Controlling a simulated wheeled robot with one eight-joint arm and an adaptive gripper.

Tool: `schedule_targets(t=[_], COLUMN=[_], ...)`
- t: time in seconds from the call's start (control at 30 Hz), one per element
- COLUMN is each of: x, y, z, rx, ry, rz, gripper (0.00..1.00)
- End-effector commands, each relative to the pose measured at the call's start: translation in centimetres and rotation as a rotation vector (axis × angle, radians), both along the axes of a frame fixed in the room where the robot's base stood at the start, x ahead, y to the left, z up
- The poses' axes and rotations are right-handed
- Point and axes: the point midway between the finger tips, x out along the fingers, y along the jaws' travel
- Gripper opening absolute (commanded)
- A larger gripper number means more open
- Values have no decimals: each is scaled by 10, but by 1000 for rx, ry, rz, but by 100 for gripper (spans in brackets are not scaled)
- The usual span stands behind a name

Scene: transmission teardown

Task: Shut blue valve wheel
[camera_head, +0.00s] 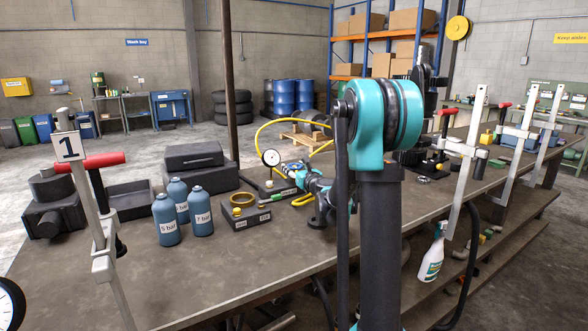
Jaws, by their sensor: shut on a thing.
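The valve assembly with a round white gauge (271,158) stands on the workbench, left of my upright arm link. The teal wrist of my arm reaches down to it, and my gripper (302,176) is at the assembly, small and partly hidden by its own wrist. The gripper is shut on what appears to be the blue valve wheel (314,171), of which only a little blue shows. The fingers and how far the wheel is turned cannot be made out.
Yellow hoses (262,130) loop behind the assembly. Blue bottles (166,220) and a dark box with a brass ring (243,212) stand to its left. The workbench (230,270) is clear in front. White clamps (466,150) stand along the right edge.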

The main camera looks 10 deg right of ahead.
Motion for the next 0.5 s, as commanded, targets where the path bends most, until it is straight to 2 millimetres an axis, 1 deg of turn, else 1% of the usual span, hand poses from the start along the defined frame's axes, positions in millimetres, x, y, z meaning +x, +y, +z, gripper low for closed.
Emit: schedule_targets(t=[0.17,0.5], x=[-1,0], y=[2,1], z=[0,0], rx=[0,0], ry=[0,0], rz=[-88,-327], gripper=[25,25])
